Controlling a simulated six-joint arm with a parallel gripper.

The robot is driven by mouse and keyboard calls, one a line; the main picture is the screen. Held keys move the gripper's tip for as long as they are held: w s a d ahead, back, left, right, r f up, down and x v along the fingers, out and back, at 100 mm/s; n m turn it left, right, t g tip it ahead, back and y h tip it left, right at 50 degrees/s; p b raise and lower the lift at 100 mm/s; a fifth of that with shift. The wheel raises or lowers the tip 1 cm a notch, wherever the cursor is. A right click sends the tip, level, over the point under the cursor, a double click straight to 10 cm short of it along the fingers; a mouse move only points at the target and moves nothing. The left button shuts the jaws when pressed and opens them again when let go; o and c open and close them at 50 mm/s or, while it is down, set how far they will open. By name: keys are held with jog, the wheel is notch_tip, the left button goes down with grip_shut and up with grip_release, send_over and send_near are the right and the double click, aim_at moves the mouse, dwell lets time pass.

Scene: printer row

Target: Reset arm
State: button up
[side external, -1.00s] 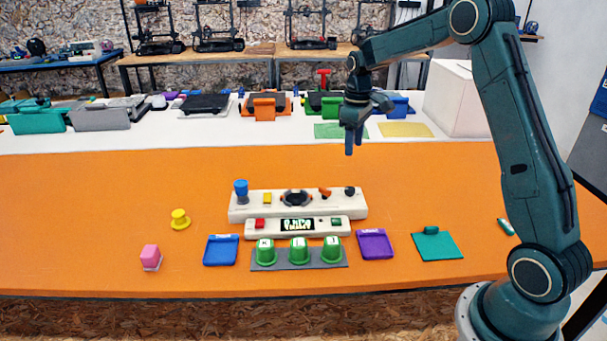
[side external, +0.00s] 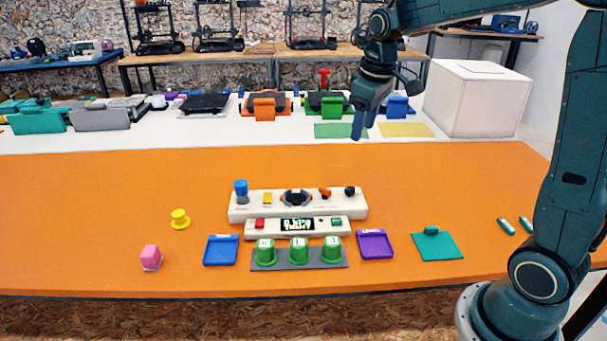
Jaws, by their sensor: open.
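My gripper (side external: 362,124) hangs in the air with its fingers pointing down, over the far part of the work surface in the picture. It holds nothing that I can see. My arm rises from its base at the lower right, and its upper links run out of the top of the picture. The white control panel (side external: 345,207) with its knobs and buttons sits on the orange table (side external: 90,200), nearer the camera than my gripper. A smaller white panel with a lit display (side external: 297,226) lies in front of it.
Three green cups (side external: 299,249) stand on a grey strip. Around them lie a blue tray (side external: 221,250), a purple tray (side external: 374,244), a teal plate (side external: 437,246), a pink block (side external: 151,256) and a yellow knob (side external: 180,219). A white box (side external: 478,100) stands at the back right.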

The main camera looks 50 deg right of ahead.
jog(key=s+a+t, duration=0.1)
jog(key=s+a, duration=0.2)
jog(key=s, duration=0.4)
jog(key=s+a+r+m+t, duration=0.1)
jog(key=s+a, duration=0.3)
jog(key=s, duration=0.3)
jog(key=s+a+t, duration=0.1)
jog(key=s+a, duration=0.2)
jog(key=s, duration=0.4)
jog(key=shift+a+r+m+t+y, duration=0.15)
jog(key=shift+r+m+t+y, duration=0.05)
jog(key=shift+m+t+y, duration=0.1)
